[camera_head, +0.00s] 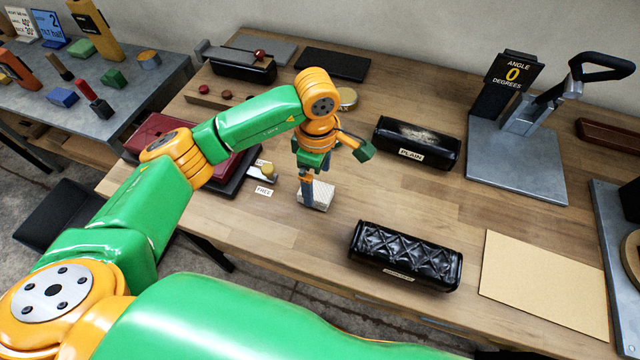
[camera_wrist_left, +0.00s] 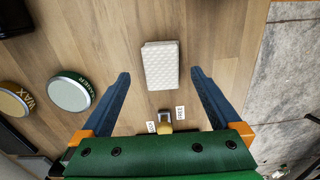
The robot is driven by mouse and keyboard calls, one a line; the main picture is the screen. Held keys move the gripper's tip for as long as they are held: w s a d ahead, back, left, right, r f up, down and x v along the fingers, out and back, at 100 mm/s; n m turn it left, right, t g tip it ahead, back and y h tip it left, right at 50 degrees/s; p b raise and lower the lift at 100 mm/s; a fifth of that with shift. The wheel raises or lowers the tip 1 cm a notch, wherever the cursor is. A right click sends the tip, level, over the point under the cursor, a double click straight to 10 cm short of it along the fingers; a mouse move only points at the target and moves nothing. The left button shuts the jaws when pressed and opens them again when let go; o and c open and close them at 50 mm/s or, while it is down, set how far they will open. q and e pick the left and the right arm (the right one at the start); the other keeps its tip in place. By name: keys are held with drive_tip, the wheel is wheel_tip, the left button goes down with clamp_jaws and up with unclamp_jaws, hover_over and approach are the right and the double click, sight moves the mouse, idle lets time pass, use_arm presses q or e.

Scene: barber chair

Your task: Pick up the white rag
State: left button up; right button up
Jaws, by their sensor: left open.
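The white rag (camera_head: 321,194) is a folded, quilted-looking pad lying flat on the wooden bench. In the left wrist view, the rag (camera_wrist_left: 160,66) lies centrally between and just past the fingertips. My left gripper (camera_head: 308,196) is above the bench, pointing down beside the rag, and partly hides it in the head view. In the left wrist view, my left gripper (camera_wrist_left: 160,75) has its two blue fingers wide apart, with nothing held. My right gripper does not show.
A black quilted roll (camera_head: 405,257) lies right of the rag, and a plain black roll (camera_head: 417,145) lies behind it. A small brass piece (camera_head: 264,170) and label (camera_head: 264,190) sit to the left. A tan sheet (camera_head: 545,285) lies at right. Bare wood surrounds the rag.

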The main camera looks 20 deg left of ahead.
sight(315, 190)
use_arm(q)
drive_tip(key=shift+s+a+f+p, duration=0.1)
drive_tip(key=shift+s+f+p, duration=0.4)
drive_tip(key=shift+s, duration=0.05)
wheel_tip(315, 190, down, 3)
drive_tip(key=shift+w+a+r, duration=0.1)
drive_tip(key=shift+a+r, duration=0.05)
drive_tip(key=shift+w+f, duration=0.2)
drive_tip(key=shift+w, duration=0.1)
drive_tip(key=shift+w+f, duration=0.1)
drive_tip(key=shift+w, duration=0.05)
drive_tip(key=shift+c, duration=1.3)
drive_tip(key=shift+s+r, duration=0.2)
drive_tip(key=shift+s, duration=0.05)
drive_tip(key=c, duration=1.1)
drive_tip(key=shift+w, duration=0.1)
drive_tip(key=shift+c, duration=0.4)
drive_tip(key=shift+r+b, duration=0.4)
drive_tip(key=shift+r, duration=1.15)
drive_tip(key=s+d+r+b, duration=0.3)
drive_tip(key=s+d+r, duration=0.5)
drive_tip(key=s, duration=0.3)
drive_tip(key=shift+d+r, duration=0.3)
drive_tip(key=shift+r, duration=0.6)
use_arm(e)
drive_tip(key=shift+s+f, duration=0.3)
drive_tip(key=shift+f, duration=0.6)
